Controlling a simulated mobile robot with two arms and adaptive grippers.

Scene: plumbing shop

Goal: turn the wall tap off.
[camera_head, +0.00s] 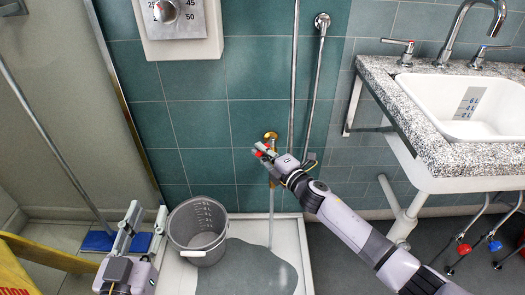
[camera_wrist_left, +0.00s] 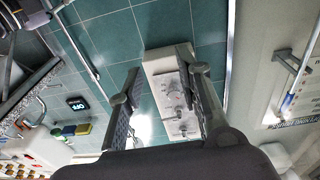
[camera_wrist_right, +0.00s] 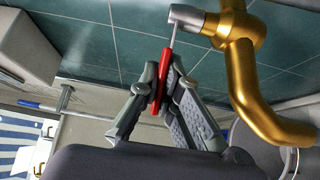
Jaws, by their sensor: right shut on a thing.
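The wall tap is brass with a red lever. Its brass wall flange (camera_head: 270,136) shows in the head view, low on the green tiled wall, with the rest partly hidden by my right gripper (camera_head: 268,153). In the right wrist view the curved brass tap body (camera_wrist_right: 245,75) is close on the right, and the red lever (camera_wrist_right: 163,75) lies between the fingertips of my right gripper (camera_wrist_right: 160,82), which is shut on it. My left gripper (camera_head: 142,222) is open and empty, left of the grey bucket; its spread fingers show in the left wrist view (camera_wrist_left: 158,75).
A grey bucket (camera_head: 183,245) stands on the white tray (camera_head: 172,276), beside a puddle (camera_head: 245,275). A sink counter (camera_head: 430,125) is on the right. A yellow sign (camera_head: 15,275) is at lower left. A control panel (camera_head: 180,48) hangs on the wall above.

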